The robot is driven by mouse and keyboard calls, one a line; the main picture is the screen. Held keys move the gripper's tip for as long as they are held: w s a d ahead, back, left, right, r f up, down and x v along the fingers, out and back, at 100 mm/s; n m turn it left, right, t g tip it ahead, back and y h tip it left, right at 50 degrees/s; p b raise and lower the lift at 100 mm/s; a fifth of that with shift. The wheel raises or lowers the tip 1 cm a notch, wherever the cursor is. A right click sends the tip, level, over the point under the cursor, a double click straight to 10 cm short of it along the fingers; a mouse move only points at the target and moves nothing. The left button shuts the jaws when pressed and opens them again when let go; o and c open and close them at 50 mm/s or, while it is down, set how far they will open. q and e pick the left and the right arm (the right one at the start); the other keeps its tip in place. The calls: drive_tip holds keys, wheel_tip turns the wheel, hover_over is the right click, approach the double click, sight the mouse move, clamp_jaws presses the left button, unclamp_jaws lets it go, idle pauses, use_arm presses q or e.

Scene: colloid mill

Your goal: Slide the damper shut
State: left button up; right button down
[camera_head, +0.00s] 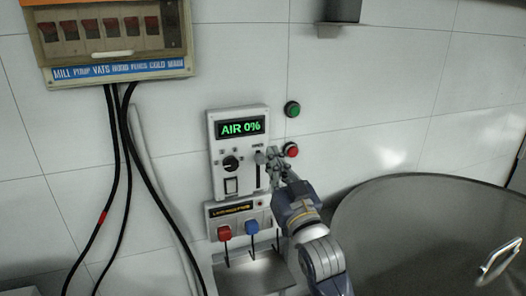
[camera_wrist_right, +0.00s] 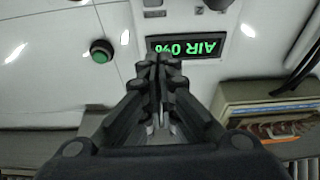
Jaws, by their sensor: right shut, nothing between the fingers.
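A white control panel (camera_head: 222,183) on the tiled wall carries a green display (camera_head: 240,127) reading "AIR 0%". In the right wrist view the display (camera_wrist_right: 188,46) shows upside down. A vertical slider slot (camera_head: 258,176) runs down the panel's right side, with a small grey knob (camera_head: 259,157) near its top. My right gripper (camera_head: 270,157) is shut and empty, with its fingertips right beside the knob. I cannot tell if they touch it. The shut fingers also fill the middle of the right wrist view (camera_wrist_right: 158,65). My left gripper is not in view.
A green button (camera_head: 292,109) and a red button (camera_head: 291,149) sit right of the panel. A lower box with red (camera_head: 224,233) and blue (camera_head: 252,227) plugs hangs below. A large metal vat (camera_head: 420,225) fills the right. A switch box (camera_head: 110,40) with black cables is upper left.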

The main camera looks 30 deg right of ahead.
drive_tip(key=p+x, duration=0.2)
drive_tip(key=x, duration=0.5)
drive_tip(key=shift+r+p, duration=0.2)
drive_tip(key=shift+p, duration=0.1)
drive_tip(key=shift+w+f, duration=0.2)
drive_tip(key=shift+f, duration=0.35)
drive_tip(key=shift+w+f, duration=0.25)
drive_tip(key=shift+f, duration=0.35)
drive_tip(key=shift+s+f+p, duration=0.15)
drive_tip(key=shift+f+p, duration=0.3)
drive_tip(key=shift+f, duration=0.2)
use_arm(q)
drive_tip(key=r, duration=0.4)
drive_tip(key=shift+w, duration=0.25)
use_arm(e)
drive_tip(key=shift+f, duration=0.3)
drive_tip(key=shift+f, duration=0.15)
drive_tip(key=b, duration=0.6)
approach(257, 172)
drive_tip(key=x, duration=0.5)
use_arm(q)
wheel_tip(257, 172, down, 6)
use_arm(e)
drive_tip(key=shift+s, duration=0.15)
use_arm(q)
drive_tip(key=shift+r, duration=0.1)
